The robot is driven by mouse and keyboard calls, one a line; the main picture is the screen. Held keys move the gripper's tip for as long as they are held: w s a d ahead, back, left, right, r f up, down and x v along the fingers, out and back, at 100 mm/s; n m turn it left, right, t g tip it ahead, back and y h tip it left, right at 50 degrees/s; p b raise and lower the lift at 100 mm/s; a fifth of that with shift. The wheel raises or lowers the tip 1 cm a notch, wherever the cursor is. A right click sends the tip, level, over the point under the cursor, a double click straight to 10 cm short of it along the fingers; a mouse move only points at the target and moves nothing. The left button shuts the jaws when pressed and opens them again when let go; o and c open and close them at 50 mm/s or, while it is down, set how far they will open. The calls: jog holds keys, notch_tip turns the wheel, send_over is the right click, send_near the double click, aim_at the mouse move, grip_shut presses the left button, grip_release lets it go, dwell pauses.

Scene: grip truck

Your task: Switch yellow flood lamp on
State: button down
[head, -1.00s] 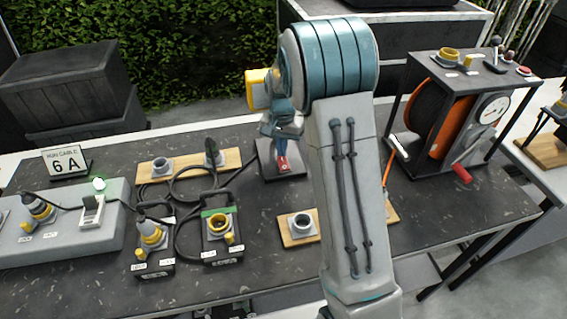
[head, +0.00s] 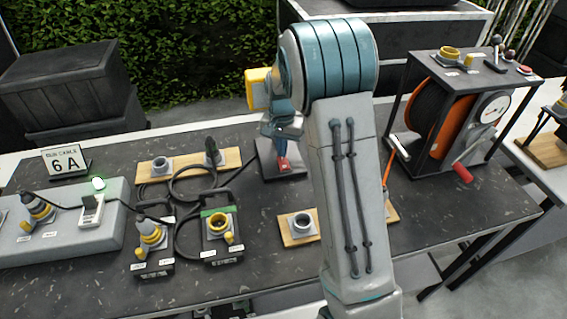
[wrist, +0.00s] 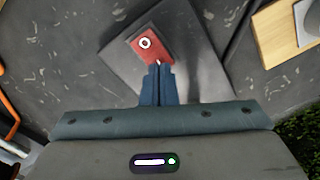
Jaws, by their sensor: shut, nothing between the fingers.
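A red switch (wrist: 149,42) with a white ring mark sits on a grey plate (wrist: 112,62) in the wrist view. In the head view the red switch (head: 283,163) shows on its plate (head: 296,170) behind my arm. A yellow block (head: 258,90), perhaps the flood lamp's head, shows left of my arm's elbow; most of it is hidden and I cannot tell whether it is lit. My gripper (wrist: 158,72) is shut and empty. Its fingertips are at the near edge of the red switch; I cannot tell whether they touch it.
Left of the plate are a wooden board with sockets (head: 160,178), black cables and two connector boxes (head: 220,248). A small wooden board (head: 288,240) with a socket lies nearer. An orange cable reel (head: 440,125) in a black frame stands right.

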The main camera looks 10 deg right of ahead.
aim_at(283, 159)
jog(key=shift+f+b, duration=0.45)
jog(key=shift+f, duration=0.3)
jog(key=shift+r+p, duration=2.45)
jog(key=shift+r, duration=1.1)
jog(key=shift+s, duration=0.1)
jog(key=s+r+n+t, duration=0.2)
jog(key=s+r+n, duration=0.1)
jog(key=s+r, duration=0.85)
jog(key=s+n+t, duration=0.1)
jog(key=s+n, duration=0.2)
jog(key=s, duration=1.3)
jog(key=shift+s, duration=0.25)
